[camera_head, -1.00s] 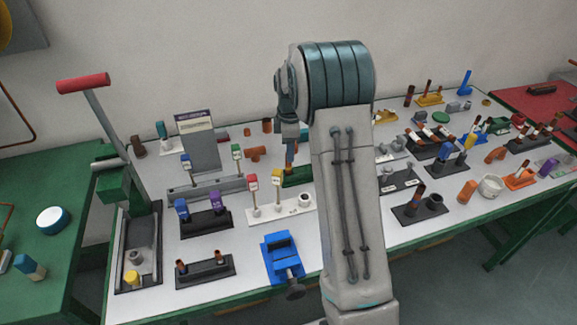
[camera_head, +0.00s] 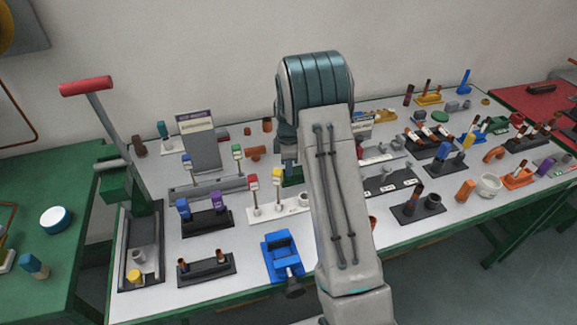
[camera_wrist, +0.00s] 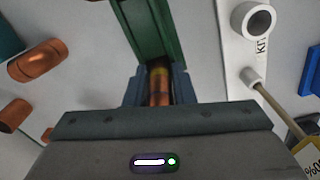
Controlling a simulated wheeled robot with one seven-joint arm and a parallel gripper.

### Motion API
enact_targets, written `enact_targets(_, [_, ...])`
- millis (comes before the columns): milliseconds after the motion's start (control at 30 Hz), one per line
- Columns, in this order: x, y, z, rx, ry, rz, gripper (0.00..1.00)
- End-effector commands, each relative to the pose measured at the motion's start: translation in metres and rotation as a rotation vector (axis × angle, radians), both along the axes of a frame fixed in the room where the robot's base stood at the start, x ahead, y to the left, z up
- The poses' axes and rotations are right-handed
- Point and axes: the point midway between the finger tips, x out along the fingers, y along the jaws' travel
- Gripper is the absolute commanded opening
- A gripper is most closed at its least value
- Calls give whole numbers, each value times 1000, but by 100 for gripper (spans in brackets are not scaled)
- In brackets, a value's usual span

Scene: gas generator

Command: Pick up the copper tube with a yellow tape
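The copper tube with a yellow band (camera_wrist: 158,87) shows in the wrist view, between the two fingers of my gripper (camera_wrist: 160,84). The fingers stand close on both sides of it; I cannot tell whether they press on it. Its yellow band lies near the edge of the green holder (camera_wrist: 146,28), and its lower end is hidden. In the head view the green holder (camera_head: 293,176) is partly behind my arm, and the tube and fingertips are hidden there.
A white stand with round sockets (camera_wrist: 243,45) is right of the holder in the wrist view. Loose copper fittings (camera_wrist: 38,62) lie to the left. In the head view, a blue vise (camera_head: 282,254) stands at the table's front edge. Several racks and fittings crowd the right side.

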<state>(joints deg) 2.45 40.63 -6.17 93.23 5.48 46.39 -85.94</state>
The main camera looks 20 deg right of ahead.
Motion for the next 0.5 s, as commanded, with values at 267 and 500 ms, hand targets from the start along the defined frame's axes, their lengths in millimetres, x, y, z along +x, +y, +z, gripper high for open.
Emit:
enact_targets(267, [0, 0, 1, 0, 0, 0, 3])
enact_targets(500, [0, 0, 6, 1, -1, 0, 3])
